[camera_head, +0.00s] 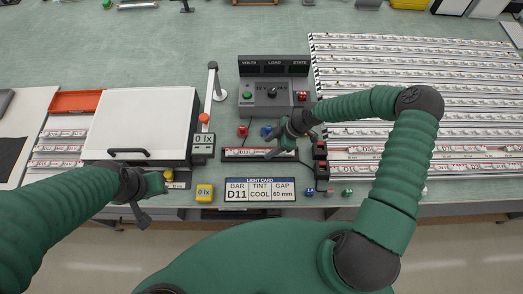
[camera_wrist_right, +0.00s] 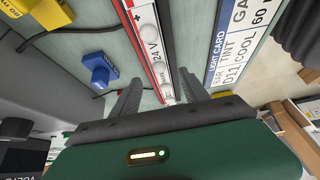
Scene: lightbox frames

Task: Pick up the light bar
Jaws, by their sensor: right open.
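A light bar (camera_head: 246,154), a pale strip with red and dark edging, lies on the bench between the control box and the light card (camera_head: 260,190). The card reads BAR D11, TINT COOL, GAP 60 mm. In the right wrist view the bar (camera_wrist_right: 151,42) shows "24 V" and runs down between my fingers. My right gripper (camera_head: 276,147) is open over the bar's right part; its fingers (camera_wrist_right: 160,92) stand either side of it, and contact cannot be told. My left gripper (camera_head: 150,202) is by the white box's front right corner; its jaws are unclear.
The control box (camera_head: 272,94) stands behind the bar, with blue and red plugs (camera_head: 243,130) near it. A rack of several bars (camera_head: 440,75) fills the right.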

